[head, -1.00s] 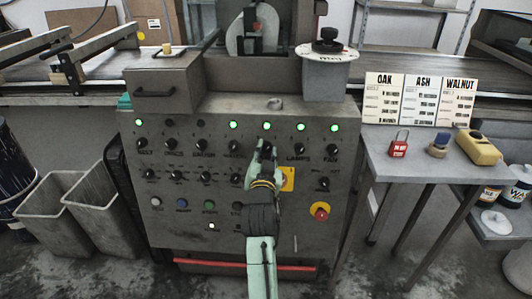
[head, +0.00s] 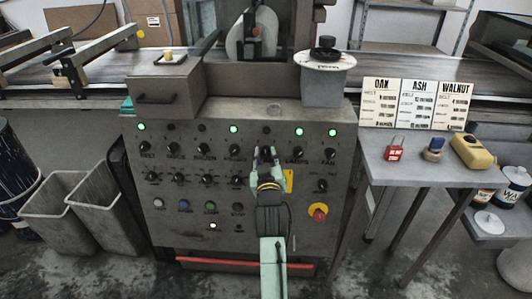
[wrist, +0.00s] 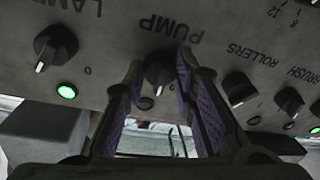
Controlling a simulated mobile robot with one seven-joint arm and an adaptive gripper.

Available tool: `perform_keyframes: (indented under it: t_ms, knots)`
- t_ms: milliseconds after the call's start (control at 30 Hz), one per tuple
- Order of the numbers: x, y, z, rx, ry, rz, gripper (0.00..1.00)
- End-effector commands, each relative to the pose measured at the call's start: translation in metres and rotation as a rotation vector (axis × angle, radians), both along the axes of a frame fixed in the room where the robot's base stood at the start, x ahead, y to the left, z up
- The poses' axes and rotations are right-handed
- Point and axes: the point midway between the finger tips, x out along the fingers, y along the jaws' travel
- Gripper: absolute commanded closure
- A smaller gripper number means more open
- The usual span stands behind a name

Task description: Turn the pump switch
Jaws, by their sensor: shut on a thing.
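The pump switch (wrist: 158,72) is a black knob under the PUMP label (wrist: 168,28) in the wrist view. My gripper (wrist: 160,68) is shut on it, with one purple-padded finger on each side. In the head view my gripper (head: 265,153) reaches the upper row of knobs on the grey control panel (head: 190,225) and hides the pump switch. The pump's indicator lamp (head: 266,129) is dark; it also looks dark in the wrist view (wrist: 146,103).
The lamps knob (wrist: 55,46) and the rollers knob (wrist: 238,87) flank the pump switch. A red stop button (head: 318,211) sits lower right. A side table (head: 420,150) with a red padlock (head: 396,148) stands right; grey bins (head: 95,205) stand left.

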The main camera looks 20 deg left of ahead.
Motion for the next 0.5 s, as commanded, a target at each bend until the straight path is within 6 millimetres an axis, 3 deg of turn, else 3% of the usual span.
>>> perform_keyframes:
  t_ms: [500]
  knots:
    - [0.001, -0.0011, 0.0025, -0.351, -0.104, 0.066, 1.0]
